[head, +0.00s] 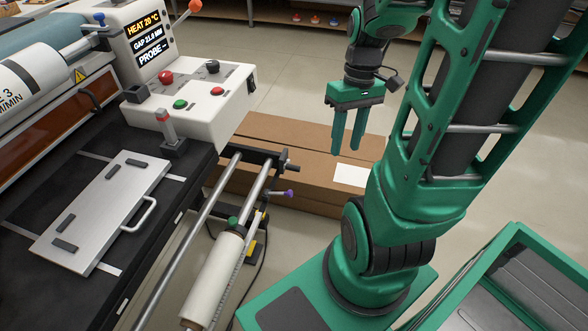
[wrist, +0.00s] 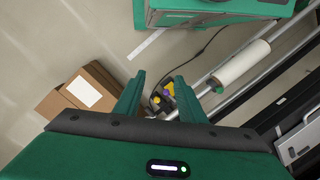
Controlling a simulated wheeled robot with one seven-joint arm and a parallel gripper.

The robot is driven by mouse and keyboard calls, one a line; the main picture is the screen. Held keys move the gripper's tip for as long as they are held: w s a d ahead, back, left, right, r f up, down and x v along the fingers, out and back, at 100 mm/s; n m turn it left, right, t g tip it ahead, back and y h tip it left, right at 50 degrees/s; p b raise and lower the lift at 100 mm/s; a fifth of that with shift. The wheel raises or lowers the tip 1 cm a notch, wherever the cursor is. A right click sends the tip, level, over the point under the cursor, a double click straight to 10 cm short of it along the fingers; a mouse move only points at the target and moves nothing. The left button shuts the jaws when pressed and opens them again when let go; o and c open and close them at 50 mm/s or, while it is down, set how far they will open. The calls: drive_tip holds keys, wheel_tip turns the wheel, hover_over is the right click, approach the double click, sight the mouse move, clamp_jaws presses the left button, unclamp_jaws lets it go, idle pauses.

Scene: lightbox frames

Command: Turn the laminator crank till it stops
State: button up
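The laminator (head: 205,100) fills the left of the head view. A small handle with a purple knob (head: 288,194) sits on the roll rail. In the wrist view a purple knob (wrist: 156,99) and yellow parts show beyond the fingertips. My gripper (head: 347,151) hangs fingers down, open and empty, right of the laminator and apart from it. It also shows in the wrist view (wrist: 159,82).
A cardboard box (head: 300,135) lies on the floor behind the rails. A white roll (head: 212,280) sits on the front rails. A metal plate with a handle (head: 95,210) lies on the black bed. A green-rimmed bin (head: 470,270) is at lower right.

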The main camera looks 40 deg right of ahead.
drive_tip(key=w+d+f+n+y, duration=0.2)
drive_tip(key=w+f+n+y, duration=0.15)
drive_tip(key=f, duration=0.45)
drive_tip(key=n+t+y, duration=0.6)
drive_tip(key=n+t, duration=0.1)
drive_tip(key=t, duration=0.8)
approach(295, 167)
drive_tip(key=x, duration=0.6)
drive_tip(key=f+x, duration=0.1)
drive_tip(key=x, duration=0.3)
drive_tip(key=shift+d, duration=0.2)
drive_tip(key=shift+c, duration=0.6)
clamp_jaws()
drive_tip(key=shift+a, duration=0.2)
drive_tip(key=shift+d, duration=0.15)
